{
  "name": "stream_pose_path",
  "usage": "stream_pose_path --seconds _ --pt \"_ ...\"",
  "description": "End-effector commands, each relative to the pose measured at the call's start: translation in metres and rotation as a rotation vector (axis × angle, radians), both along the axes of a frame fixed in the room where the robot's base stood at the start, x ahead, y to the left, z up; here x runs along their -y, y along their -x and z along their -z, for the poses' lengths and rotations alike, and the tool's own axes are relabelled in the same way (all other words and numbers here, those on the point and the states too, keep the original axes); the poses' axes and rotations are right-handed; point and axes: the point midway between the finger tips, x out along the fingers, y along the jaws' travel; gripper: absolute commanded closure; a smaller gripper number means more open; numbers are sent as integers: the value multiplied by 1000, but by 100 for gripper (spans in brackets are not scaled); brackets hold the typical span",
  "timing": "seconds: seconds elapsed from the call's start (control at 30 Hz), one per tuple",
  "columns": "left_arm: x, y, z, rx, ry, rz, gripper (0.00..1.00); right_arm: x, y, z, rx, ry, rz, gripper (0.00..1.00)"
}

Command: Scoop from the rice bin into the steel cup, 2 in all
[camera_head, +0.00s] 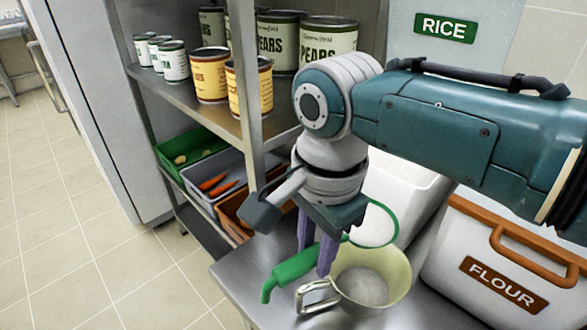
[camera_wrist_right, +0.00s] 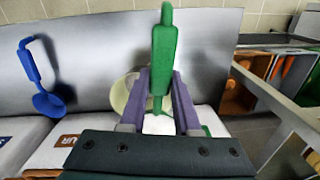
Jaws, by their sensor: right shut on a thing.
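My right gripper (camera_head: 314,262) has purple fingers and is shut on the green handle of a scoop (camera_head: 295,266). The scoop's green-rimmed bowl (camera_head: 373,226) looks white inside; I cannot tell rice from its lining. The steel cup (camera_head: 398,285), with a metal handle and a yellowish inside, stands on the counter just below and shows white contents. The scoop's bowl is at the cup's far side; whether it overhangs the cup is unclear. The right wrist view shows the scoop handle (camera_wrist_right: 164,55) between the fingers. The rice bin (camera_head: 412,185) is behind, partly hidden by my arm. My left gripper is out of view.
A flour bin (camera_head: 450,270) with an orange handle stands right of the cup. A metal shelf (camera_head: 205,105) at the left holds several cans and vegetable trays. Open tiled floor lies at the left.

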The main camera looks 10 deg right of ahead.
Motion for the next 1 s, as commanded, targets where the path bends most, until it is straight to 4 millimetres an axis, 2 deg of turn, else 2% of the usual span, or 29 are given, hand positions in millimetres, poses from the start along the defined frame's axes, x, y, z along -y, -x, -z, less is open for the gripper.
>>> stream_pose_path --seconds 0.03,0.37,0.5,0.7,1.0 --pt "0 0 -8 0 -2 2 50 0 1 -4 10 -7 -1 100" --pt "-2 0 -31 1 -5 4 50 2 5 -9 122 -72 -1 100" --pt "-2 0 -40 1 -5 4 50 4 8 -11 220 -129 -3 100" --pt "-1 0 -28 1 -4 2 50 7 12 -9 413 -240 -3 100" --pt "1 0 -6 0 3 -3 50 9 17 -11 561 -330 -4 100"
